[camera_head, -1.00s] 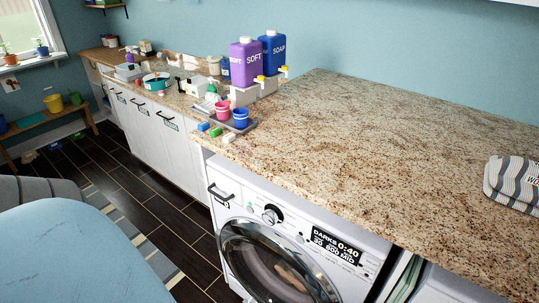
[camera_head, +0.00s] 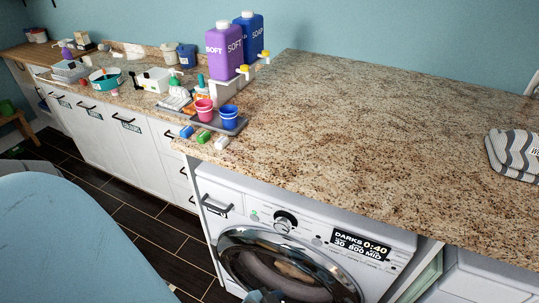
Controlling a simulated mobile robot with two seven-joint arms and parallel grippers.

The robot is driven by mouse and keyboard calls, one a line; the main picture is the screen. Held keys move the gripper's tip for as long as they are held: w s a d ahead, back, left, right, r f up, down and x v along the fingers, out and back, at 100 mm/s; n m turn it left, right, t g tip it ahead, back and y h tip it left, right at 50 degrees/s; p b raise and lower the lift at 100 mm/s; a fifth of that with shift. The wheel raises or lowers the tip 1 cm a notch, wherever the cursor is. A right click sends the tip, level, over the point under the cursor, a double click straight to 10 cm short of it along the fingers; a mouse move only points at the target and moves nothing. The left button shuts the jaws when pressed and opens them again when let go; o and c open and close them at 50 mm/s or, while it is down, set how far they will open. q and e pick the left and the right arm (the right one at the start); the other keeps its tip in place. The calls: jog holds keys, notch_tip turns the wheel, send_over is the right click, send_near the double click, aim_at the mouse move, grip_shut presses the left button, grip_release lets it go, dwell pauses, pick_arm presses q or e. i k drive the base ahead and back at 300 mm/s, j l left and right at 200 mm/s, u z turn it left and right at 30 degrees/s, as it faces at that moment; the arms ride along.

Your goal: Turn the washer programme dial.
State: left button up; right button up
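The white washer (camera_head: 228,216) stands under the right-hand granite counter, with its round chrome-rimmed door (camera_head: 232,250) below the panel. The programme dial (camera_head: 285,221) is a round knob with a dark surround on the panel, left of the display (camera_head: 361,246). The display reads DARKS 0:40, 30, 800, MID. A small dark grey piece (camera_head: 265,297) shows at the bottom edge in front of the washer door, well below the dial. It looks like part of one of my grippers, but I cannot tell which arm or make out the fingers. Nothing touches the dial.
The counter (camera_head: 340,130) above the washer is mostly clear. A striped folded cloth (camera_head: 514,157) lies at its right.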

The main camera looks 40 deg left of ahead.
aim_at(284, 221)
jog(key=j, duration=0.5)
jog(key=k+j, duration=0.15)
jog(key=j, duration=0.9)
jog(key=k+j, duration=0.15)
jog(key=j, duration=0.35)
jog(key=j+z, duration=0.1)
jog(key=j, duration=0.45)
